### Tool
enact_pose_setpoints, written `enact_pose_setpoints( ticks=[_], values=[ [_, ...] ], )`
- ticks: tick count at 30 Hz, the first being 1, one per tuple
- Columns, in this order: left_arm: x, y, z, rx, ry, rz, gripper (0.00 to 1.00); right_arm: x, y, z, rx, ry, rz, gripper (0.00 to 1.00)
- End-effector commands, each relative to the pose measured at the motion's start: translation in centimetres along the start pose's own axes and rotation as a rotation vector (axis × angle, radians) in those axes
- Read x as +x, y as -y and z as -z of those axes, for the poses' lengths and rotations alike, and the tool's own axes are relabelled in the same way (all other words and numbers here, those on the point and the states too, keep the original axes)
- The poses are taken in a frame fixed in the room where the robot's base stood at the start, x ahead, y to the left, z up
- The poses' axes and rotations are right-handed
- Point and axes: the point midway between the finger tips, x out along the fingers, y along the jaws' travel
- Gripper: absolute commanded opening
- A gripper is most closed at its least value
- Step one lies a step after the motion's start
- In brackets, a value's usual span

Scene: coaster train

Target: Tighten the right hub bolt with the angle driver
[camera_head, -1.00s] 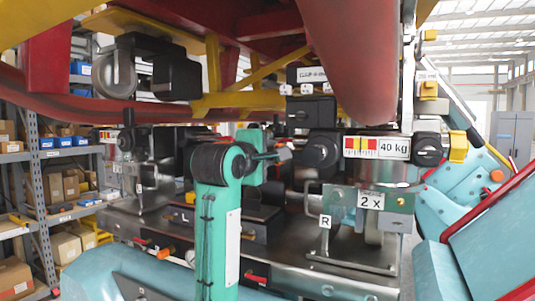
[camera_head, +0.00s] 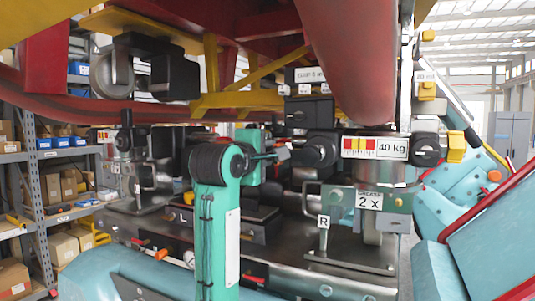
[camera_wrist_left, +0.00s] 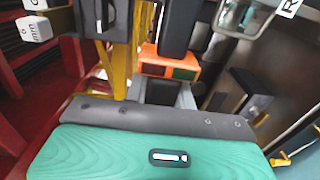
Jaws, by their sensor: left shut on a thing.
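In the left wrist view my left gripper (camera_wrist_left: 166,92) shows as short grey jaws beyond a green housing with a black edge. The jaws are shut on an orange block with red and green faces (camera_wrist_left: 168,64); a dark body rises above it. I take this to be the angle driver. In the head view a green arm link with a black joint, apparently mine, hides most of the grasp. A thin dark piece with a grey tip (camera_head: 283,153) points right, just left of a round black hub (camera_head: 320,151). I cannot tell whether they touch. The right hub bolt is not clear. My right gripper is not in view.
A plate marked R (camera_head: 324,221), a 2 X plate (camera_head: 369,201) and a 40 kg label (camera_head: 376,147) mark the right fixture. A thick red tube (camera_head: 350,60) hangs close above. Shelves with boxes (camera_head: 60,185) stand left; teal panels with red edges are at right.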

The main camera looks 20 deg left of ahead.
Motion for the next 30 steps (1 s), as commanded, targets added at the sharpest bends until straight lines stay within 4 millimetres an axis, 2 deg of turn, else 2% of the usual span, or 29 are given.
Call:
enact_pose_setpoints(
  ticks=[30],
  values=[
    [0.66, -0.31, 0.02, -0.001, 0.000, -0.007, 0.00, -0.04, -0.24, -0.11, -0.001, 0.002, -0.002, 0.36]
  ],
)
